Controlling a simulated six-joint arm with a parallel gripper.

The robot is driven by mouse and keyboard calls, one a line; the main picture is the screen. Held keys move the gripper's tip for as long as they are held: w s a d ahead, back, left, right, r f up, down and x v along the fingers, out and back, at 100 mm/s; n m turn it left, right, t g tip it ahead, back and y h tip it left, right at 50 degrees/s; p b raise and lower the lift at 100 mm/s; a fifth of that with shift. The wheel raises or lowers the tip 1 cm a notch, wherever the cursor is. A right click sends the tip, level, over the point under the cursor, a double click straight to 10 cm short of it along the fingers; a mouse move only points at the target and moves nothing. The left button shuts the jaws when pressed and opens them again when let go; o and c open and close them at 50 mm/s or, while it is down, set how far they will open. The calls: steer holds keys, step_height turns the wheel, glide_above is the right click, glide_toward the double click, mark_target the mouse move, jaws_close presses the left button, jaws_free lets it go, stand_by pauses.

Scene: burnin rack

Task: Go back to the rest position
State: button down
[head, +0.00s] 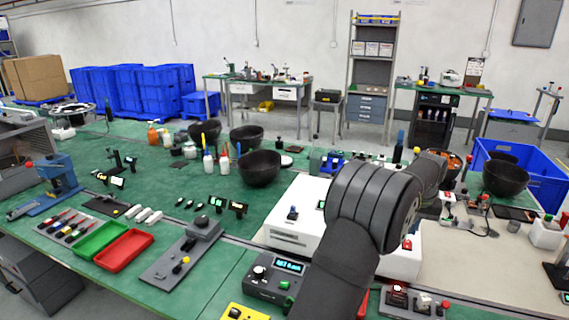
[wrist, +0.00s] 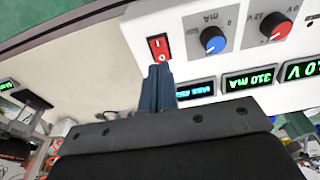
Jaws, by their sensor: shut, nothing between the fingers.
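My gripper (wrist: 157,88) is shut and empty in the wrist view, its two dark blue-grey fingers together. The fingertips appear just in front of a white instrument panel (wrist: 200,20), close to its red rocker switch (wrist: 159,47); I cannot tell whether they touch it. The panel also has a blue knob (wrist: 213,40), a red knob (wrist: 275,26) and lit green and blue displays. In the head view my dark arm rises from the bottom middle and bends away over the bench; the fingers are not visible there.
In the head view a white box (head: 285,237) stands beside my arm. A dark control box with a lit display (head: 275,278) is at the front. Black bowls (head: 259,168) stand behind, and a blue crate (head: 545,180) is at right. Green tabletop (head: 150,210) is partly clear at left.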

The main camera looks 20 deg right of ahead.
mark_target(407, 245)
step_height(407, 245, down, 5)
steer(key=shift+r, duration=0.2)
steer(key=shift+r, duration=0.1)
steer(key=shift+r, duration=4.15)
steer(key=s+a+f, duration=0.3)
steer(key=s+a, duration=0.1)
steer(key=s, duration=0.4)
steer(key=s+a+f, duration=0.4)
steer(key=s+a, duration=0.1)
steer(key=s, duration=0.4)
steer(key=shift+f, duration=0.3)
